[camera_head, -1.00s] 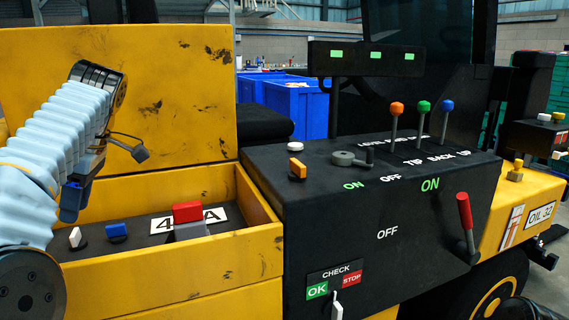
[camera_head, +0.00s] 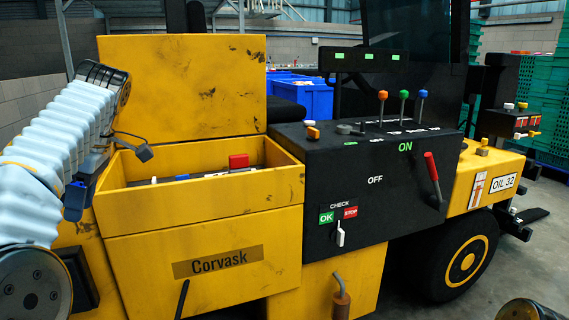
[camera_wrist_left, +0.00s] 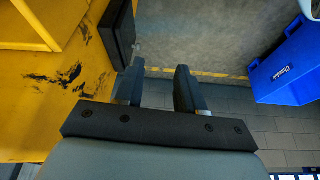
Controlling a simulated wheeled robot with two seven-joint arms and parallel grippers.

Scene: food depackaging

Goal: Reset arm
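My left arm comes in from the left edge in the head view, with a pale blue ribbed sleeve. My left gripper (camera_head: 76,196) hangs beside the left side of the yellow machine and is partly hidden there. In the left wrist view its two dark fingers (camera_wrist_left: 158,90) stand apart with nothing between them, over grey floor. My right gripper is not in view.
The yellow machine (camera_head: 185,88) has an open box (camera_head: 215,196) and a black control panel (camera_head: 360,190) with levers and a red handle (camera_head: 432,170). A blue bin (camera_wrist_left: 292,62) stands on the floor at right in the wrist view.

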